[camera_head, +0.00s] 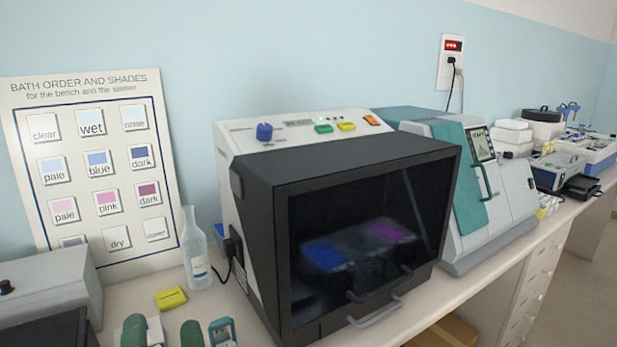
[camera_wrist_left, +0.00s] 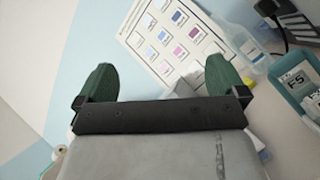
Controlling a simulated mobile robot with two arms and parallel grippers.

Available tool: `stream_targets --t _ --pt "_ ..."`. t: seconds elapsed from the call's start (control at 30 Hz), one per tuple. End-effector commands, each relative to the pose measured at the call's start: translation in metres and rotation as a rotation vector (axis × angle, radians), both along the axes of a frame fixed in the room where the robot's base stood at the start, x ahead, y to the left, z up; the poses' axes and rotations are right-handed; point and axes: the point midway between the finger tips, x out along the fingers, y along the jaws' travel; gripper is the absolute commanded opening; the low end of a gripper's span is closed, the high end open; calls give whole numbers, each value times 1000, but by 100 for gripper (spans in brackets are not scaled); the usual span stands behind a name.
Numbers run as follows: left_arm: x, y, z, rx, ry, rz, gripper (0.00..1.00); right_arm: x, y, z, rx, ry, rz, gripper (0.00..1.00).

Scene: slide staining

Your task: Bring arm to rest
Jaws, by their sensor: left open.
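My left gripper (camera_head: 162,332) shows at the bottom edge of the head view, with two green fingertips spread apart. In the left wrist view my left gripper (camera_wrist_left: 161,84) is open, with nothing held between its fingers. The poster of bath order and shades (camera_wrist_left: 175,40) shows beyond the fingers. My right gripper is in neither view.
A black-fronted staining machine (camera_head: 350,230) stands right of my gripper. A glass bottle (camera_head: 196,255), a yellow block (camera_head: 171,298) and a teal-capped container (camera_head: 223,331) are close by. A grey box (camera_head: 45,287) is at left. The poster (camera_head: 95,170) leans on the wall.

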Motion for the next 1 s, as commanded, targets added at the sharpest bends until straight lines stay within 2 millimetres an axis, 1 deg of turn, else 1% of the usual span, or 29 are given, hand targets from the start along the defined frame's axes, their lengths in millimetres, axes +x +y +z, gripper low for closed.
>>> stream_targets --t 0.03,0.1,0.17,0.2,0.27,0.3,0.37,0.43,0.47,0.5,0.57,0.6,0.7,0.8,1.0 --pt "-5 -14 0 151 25 -43 100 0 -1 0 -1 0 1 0" --pt "-10 -35 -4 368 66 -104 100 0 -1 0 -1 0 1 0" --pt "-15 -53 -13 552 110 -158 100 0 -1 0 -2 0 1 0" --pt "-19 -64 -21 675 144 -195 100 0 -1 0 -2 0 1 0" --pt "-27 -79 -38 856 200 -253 100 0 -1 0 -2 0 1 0" --pt "-32 -88 -50 974 240 -291 100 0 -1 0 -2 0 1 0" --pt "-42 -97 -72 1149 308 -355 100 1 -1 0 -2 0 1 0" --pt "-55 -103 -101 1347 397 -431 100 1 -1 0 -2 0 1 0" --pt "-62 -103 -113 1430 438 -466 100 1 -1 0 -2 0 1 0" --pt "-72 -102 -130 1538 495 -514 100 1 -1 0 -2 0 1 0" --pt "-88 -97 -154 1685 585 -588 100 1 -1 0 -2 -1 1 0" --pt "-98 -91 -168 1773 644 -636 100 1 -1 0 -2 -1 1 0" --pt "-124 -75 -197 1948 783 -748 100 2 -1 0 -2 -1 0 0" --pt "-148 -58 -216 2072 906 -849 100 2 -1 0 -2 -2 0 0" --pt "-192 -23 -237 2239 1134 -1035 100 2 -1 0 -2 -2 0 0"
